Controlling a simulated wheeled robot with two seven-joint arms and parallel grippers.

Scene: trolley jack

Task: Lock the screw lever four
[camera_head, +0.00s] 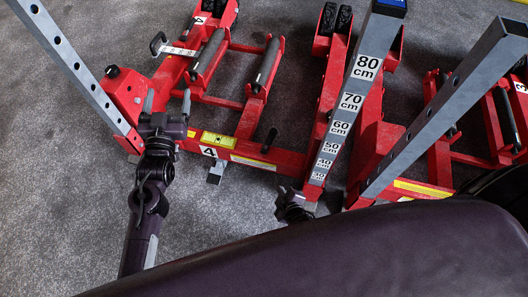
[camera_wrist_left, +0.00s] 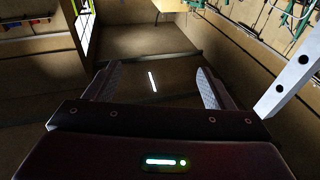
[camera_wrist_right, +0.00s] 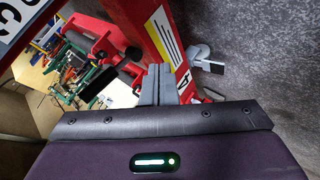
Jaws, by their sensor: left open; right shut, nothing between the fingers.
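A red jack frame (camera_head: 228,146) bears a label 4 (camera_head: 208,152) on its front beam. A small grey lever (camera_head: 216,172) sticks out below that label; I take it to be screw lever four. In the right wrist view the grey lever (camera_wrist_right: 206,60) is beyond the beam, near a partly covered 4. My left gripper (camera_head: 167,103) is open above the jack's left end; its spread, empty fingers (camera_wrist_left: 155,88) show in the left wrist view. My right gripper (camera_wrist_right: 160,82) is shut and empty, apart from the lever. In the head view, a dark part of it (camera_head: 292,206) lies right of the lever.
A perforated post (camera_head: 75,68) rises at the left. A centimetre-marked post (camera_head: 348,100) and another grey post (camera_head: 445,100) stand to the right. A black handle (camera_head: 270,139) rises from the beam. Grey floor (camera_head: 60,220) is open at the lower left. My body covers the lower right.

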